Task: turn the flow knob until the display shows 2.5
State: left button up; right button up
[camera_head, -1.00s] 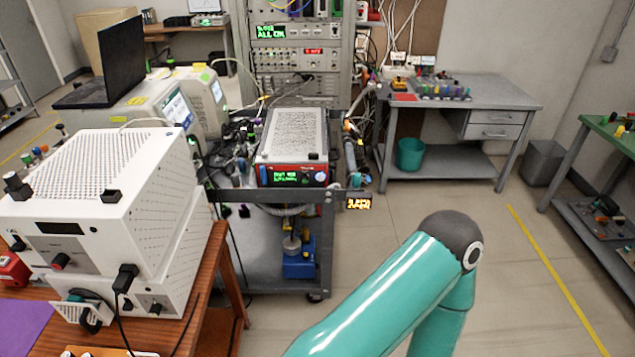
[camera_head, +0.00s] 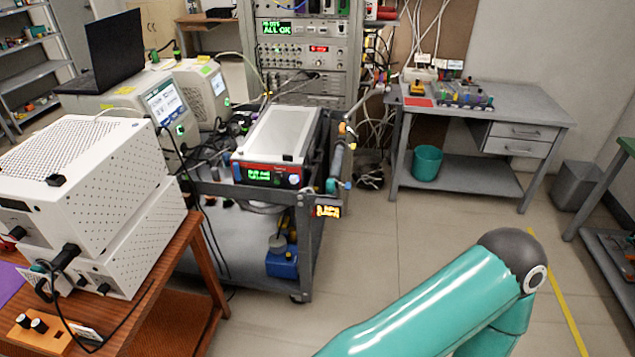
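A metal-cased instrument with a red front (camera_head: 225,168) sits on the grey cart. Its small green display (camera_head: 262,176) is lit, but its characters are too small to read surely. A round knob (camera_head: 294,179) is at the right end of that front. I cannot tell whether this is the flow knob. A small orange-lit display (camera_head: 327,211) shows at the cart's right front corner; its text is unreadable. A teal arm of mine crosses the lower right. Neither of my grippers is in view, and nothing of mine touches the instrument.
Stacked white instruments (camera_head: 85,185) stand on a wooden table (camera_head: 165,290) at left. The cart (camera_head: 301,240) is ahead. A grey desk (camera_head: 525,100) with a teal bin (camera_head: 427,163) is behind right. Bare floor (camera_head: 400,240) lies between cart and desk.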

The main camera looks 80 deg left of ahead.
aim_at(278, 179)
jog(key=z, duration=0.2)
jog(key=i, duration=0.7)
jog(key=u, duration=1.8)
jog(key=i, duration=0.25)
jog(key=u, duration=2.15)
jog(key=k, duration=0.6)
jog(key=u, duration=0.35)
jog(key=i, duration=1.65)
jog(key=z, duration=0.4)
